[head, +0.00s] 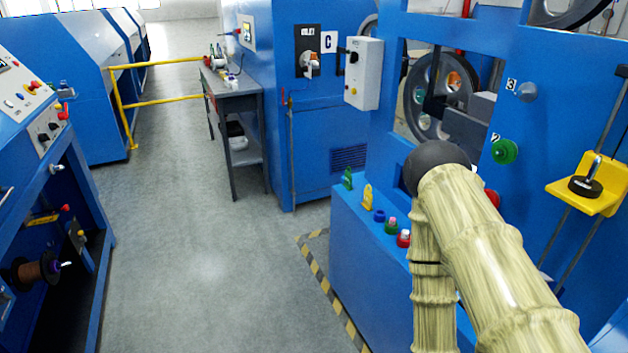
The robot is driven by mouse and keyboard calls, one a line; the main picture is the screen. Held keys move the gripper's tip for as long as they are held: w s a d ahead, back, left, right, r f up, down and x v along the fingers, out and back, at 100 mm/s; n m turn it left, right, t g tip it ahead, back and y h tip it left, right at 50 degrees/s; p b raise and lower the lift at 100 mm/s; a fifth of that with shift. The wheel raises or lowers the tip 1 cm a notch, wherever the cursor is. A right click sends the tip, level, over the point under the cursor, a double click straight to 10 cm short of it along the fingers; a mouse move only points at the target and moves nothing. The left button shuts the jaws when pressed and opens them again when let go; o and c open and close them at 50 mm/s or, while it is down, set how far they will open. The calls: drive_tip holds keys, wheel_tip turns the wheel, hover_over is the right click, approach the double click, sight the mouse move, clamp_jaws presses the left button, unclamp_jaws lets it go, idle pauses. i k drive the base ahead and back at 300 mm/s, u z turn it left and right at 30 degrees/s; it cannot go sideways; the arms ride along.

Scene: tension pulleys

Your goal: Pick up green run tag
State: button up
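A green tag (348,179) stands upright on the near-left end of the blue machine's ledge (345,213), at the ledge's far edge in the head view. It has a hole near its base and nothing covers it. A yellow tag (367,197) of similar shape stands just to its right. My arm, in a beige sleeve with a dark rounded joint, fills the lower right, to the right of both tags. My gripper does not show, so its state and its place relative to the green tag cannot be seen.
A blue ring (379,215), a green and pink piece (391,227) and a red and white piece (404,239) line the ledge beside my arm. A yellow bracket (590,190) juts out at right. Grey floor (215,240) is open at left of the striped tape (325,290).

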sight(347, 184)
drive_tip(key=u, duration=1.35)
drive_tip(key=i, duration=2.9)
drive_tip(key=z, duration=2)
